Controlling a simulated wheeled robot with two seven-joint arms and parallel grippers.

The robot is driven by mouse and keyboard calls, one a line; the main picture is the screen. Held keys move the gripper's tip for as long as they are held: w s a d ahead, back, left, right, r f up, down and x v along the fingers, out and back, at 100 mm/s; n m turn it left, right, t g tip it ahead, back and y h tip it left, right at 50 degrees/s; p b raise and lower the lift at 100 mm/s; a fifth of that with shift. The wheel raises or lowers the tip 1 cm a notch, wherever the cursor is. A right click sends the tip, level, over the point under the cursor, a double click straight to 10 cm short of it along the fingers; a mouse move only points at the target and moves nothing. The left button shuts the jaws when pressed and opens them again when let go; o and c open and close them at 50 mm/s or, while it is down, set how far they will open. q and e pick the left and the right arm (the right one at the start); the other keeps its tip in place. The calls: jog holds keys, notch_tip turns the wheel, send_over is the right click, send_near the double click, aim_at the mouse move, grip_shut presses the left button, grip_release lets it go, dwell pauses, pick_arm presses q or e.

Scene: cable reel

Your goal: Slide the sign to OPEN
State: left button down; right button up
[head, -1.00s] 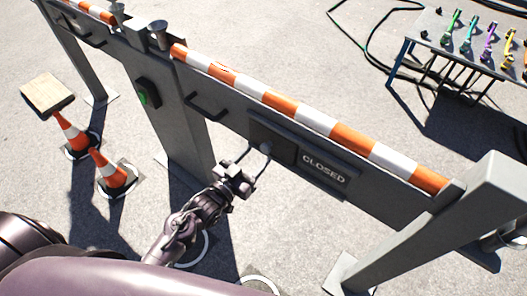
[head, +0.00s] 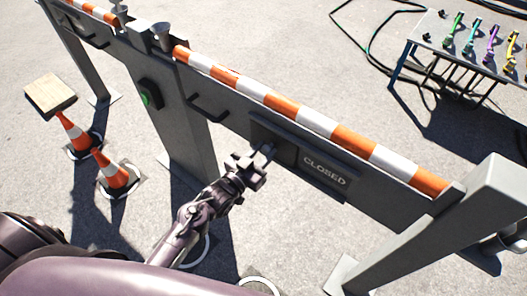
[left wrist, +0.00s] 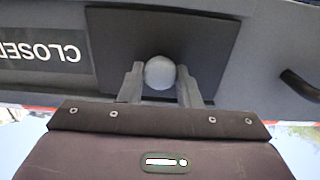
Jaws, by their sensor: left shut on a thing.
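The sign is a dark sliding panel (head: 265,131) on the grey barrier, with the word CLOSED (head: 324,170) showing to its right. In the left wrist view the panel (left wrist: 115,45) appears upside down, with the CLOSED lettering (left wrist: 40,52) at the left. A round grey knob (left wrist: 159,72) sticks out from the panel. My left gripper (head: 266,152) is at the panel, with its fingers (left wrist: 160,88) on both sides of the knob and shut on it. In the head view the gripper hides most of the knob. My right gripper is not in view.
The barrier has an orange and white striped top rail (head: 285,104). A dark handle (head: 207,110) and a box with a green button (head: 147,97) are left of the panel. Cones (head: 112,172) stand at the left. A table with coloured tools (head: 470,45) is at the far right.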

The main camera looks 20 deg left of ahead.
pick_arm(q)
jog(key=s+d, duration=0.1)
jog(key=d, duration=0.4)
jog(key=s+d+p, duration=0.1)
jog(key=s+d, duration=0.1)
jog(key=d, duration=0.3)
jog(key=s+d+p, duration=0.1)
jog(key=s+d, duration=0.1)
jog(key=d, duration=0.2)
jog(key=shift+s+d, duration=0.2)
jog(key=shift+d, duration=0.2)
jog(key=shift+s+d, duration=0.2)
jog(key=shift+d, duration=0.35)
jog(key=c, duration=1.1)
grip_release()
jog(key=shift+d, duration=0.1)
jog(key=shift+o, duration=0.2)
jog(key=v, duration=0.8)
jog(key=shift+w, duration=0.1)
